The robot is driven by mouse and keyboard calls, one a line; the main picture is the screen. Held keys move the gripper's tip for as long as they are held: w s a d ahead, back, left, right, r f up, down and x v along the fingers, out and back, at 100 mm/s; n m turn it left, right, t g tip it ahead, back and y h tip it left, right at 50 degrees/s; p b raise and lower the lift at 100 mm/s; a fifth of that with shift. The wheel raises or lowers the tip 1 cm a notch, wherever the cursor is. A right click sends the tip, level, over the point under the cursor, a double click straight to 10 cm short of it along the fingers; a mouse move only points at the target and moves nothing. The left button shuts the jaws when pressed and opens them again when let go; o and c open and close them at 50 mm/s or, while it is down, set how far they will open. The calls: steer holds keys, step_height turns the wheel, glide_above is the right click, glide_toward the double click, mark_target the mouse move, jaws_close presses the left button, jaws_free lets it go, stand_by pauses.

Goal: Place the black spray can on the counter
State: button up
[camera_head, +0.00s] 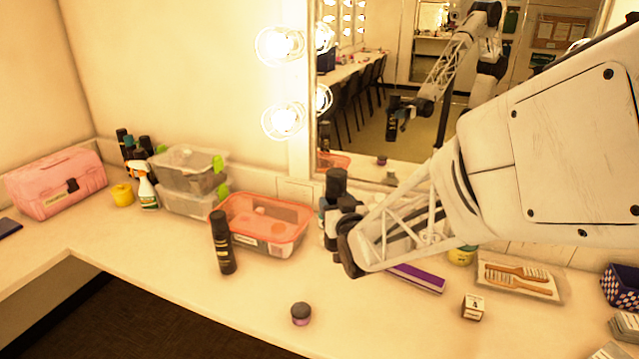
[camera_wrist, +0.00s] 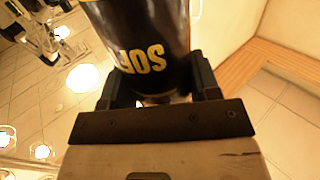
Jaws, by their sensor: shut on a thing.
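My gripper (camera_wrist: 155,90) is shut on a black can with yellow lettering (camera_wrist: 145,50), which fills the upper middle of the wrist view. In the head view the dark top of the held can (camera_head: 336,184) shows just beyond my wrist; its lower part is mostly hidden. The mirror shows the held can (camera_head: 393,122) roughly upright and above the counter. A similar black spray can (camera_head: 222,245) stands upright on the pale counter (camera_head: 170,265), left of my gripper and apart from it.
An orange-rimmed tub (camera_head: 268,226), stacked clear boxes (camera_head: 190,185), a white spray bottle (camera_head: 144,186) and a pink case (camera_head: 58,184) line the back left. A small jar (camera_head: 301,313), purple box (camera_head: 416,277) and brush tray (camera_head: 518,279) are in front and right. Front-left counter is clear.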

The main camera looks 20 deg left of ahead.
steer(key=s+a+f+n+g+y, duration=0.2)
steer(key=s+a, duration=0.4)
steer(key=a, duration=0.4)
steer(key=s+a+f+n+g+y, duration=0.2)
steer(key=s+a+f+g, duration=0.3)
steer(key=a, duration=0.5)
steer(key=s+a+f+n+g+y, duration=0.2)
steer(key=s+a+f+n+g, duration=0.1)
steer(key=s+a+f, duration=0.3)
steer(key=s+a+n, duration=0.1)
steer(key=s+a, duration=0.1)
steer(key=a, duration=0.2)
steer(key=shift+s+a+g, duration=0.3)
steer(key=shift+a, duration=0.1)
steer(key=shift+w+a+f, duration=0.1)
steer(key=w+a+f, duration=0.1)
steer(key=w+a, duration=0.7)
steer(key=a, duration=0.5)
steer(key=shift+a+f, duration=0.2)
steer(key=shift+a, duration=0.05)
steer(key=shift+w+f, duration=0.1)
steer(key=shift+f, duration=1.75)
steer(key=o, duration=1.1)
steer(key=shift+f, duration=0.1)
